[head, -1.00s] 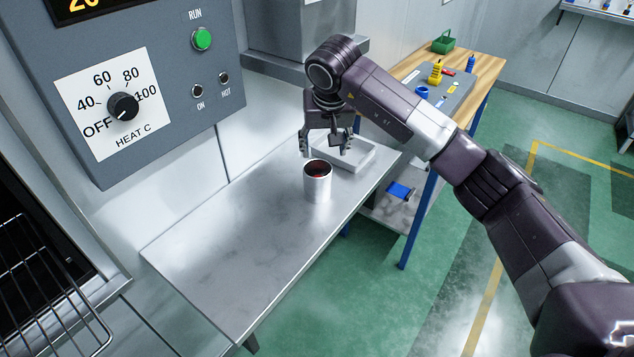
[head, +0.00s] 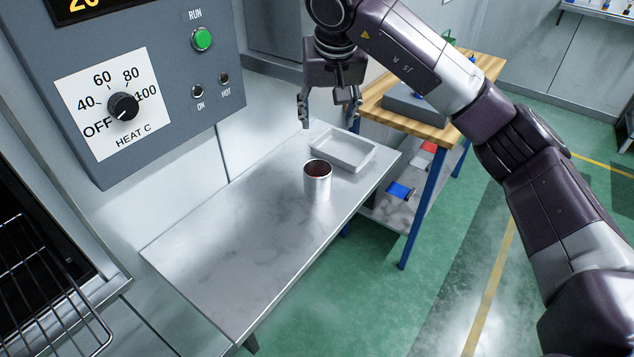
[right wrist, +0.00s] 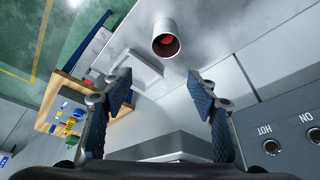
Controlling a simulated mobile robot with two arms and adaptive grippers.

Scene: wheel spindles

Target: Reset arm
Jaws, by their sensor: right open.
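My right gripper (head: 331,108) is open and empty. It hangs above the far end of the metal bench, above and behind the metal cup. Its open fingers also show in the right wrist view (right wrist: 160,98). The metal cup (head: 317,186), with dark red inside, stands upright on the bench, apart from the gripper. The cup also shows at the top of the right wrist view (right wrist: 165,27). My left gripper is not in view.
A shallow grey tray (head: 343,150) lies on the metal bench (head: 240,240) behind the cup. A control panel (head: 150,75) with dial and green button juts out at the left. A wire rack (head: 45,290) is lower left. A wood-topped table (head: 385,115) stands beyond the bench.

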